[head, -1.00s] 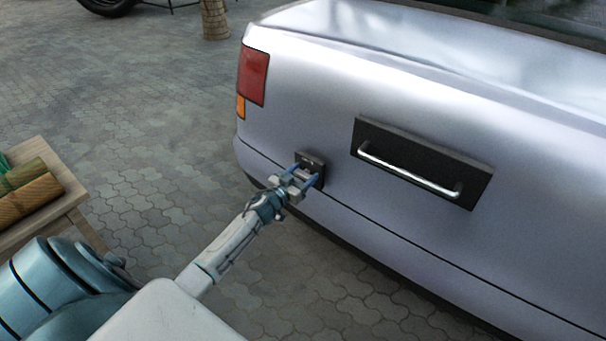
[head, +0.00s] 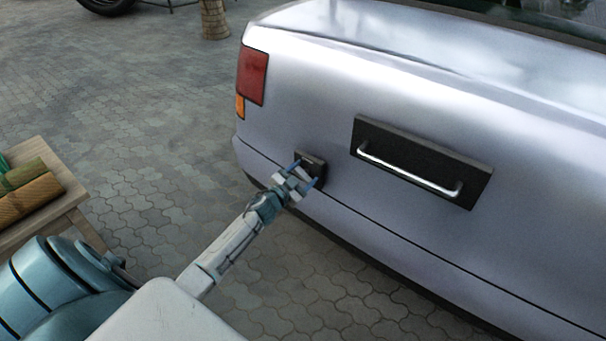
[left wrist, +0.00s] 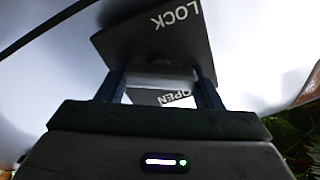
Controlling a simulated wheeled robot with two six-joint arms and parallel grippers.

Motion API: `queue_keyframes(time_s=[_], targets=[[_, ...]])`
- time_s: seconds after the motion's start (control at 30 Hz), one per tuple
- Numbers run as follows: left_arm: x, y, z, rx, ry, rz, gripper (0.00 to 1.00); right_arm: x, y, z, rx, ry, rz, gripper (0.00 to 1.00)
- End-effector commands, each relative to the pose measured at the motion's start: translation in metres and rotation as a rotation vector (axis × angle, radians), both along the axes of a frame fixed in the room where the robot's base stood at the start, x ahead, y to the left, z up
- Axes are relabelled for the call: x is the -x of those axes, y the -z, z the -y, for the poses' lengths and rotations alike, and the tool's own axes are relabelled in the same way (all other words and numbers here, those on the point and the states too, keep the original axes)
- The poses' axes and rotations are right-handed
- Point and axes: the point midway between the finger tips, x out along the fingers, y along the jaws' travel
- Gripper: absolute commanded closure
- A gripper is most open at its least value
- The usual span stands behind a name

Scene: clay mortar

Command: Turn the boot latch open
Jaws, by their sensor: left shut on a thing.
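The boot latch plate (head: 313,160) is a small dark block on the silver car's rear panel, left of the handle. In the left wrist view the plate (left wrist: 150,45) carries the words LOCK and OPEN, and looks tilted. The pale latch bar (left wrist: 160,82) lies between my two fingers, near the OPEN label. My left gripper (head: 304,173) is at the plate, shut on the latch bar, with a blue finger on either side. In the head view the fingers and gripper hide most of the bar. My right gripper is not in view.
A chrome handle on a black plate (head: 474,190) is right of the latch. A red tail light (head: 252,76) is at the car's left corner. A wooden table (head: 62,210) with rolled bundles (head: 30,195) is at the left. Paving between table and car is clear.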

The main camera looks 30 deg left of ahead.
Motion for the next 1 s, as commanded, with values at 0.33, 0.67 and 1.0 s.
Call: queue_keyframes(time_s=[0.33,0.67,1.0], targets=[[0.000,0.003,0.002,-0.328,0.000,0.027,0.63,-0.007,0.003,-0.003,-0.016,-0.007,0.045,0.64],[0.000,0.005,0.004,-0.642,0.000,0.050,0.63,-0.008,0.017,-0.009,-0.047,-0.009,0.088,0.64],[0.001,0.007,0.005,-0.919,0.001,0.072,0.63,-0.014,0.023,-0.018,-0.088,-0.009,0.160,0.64]])
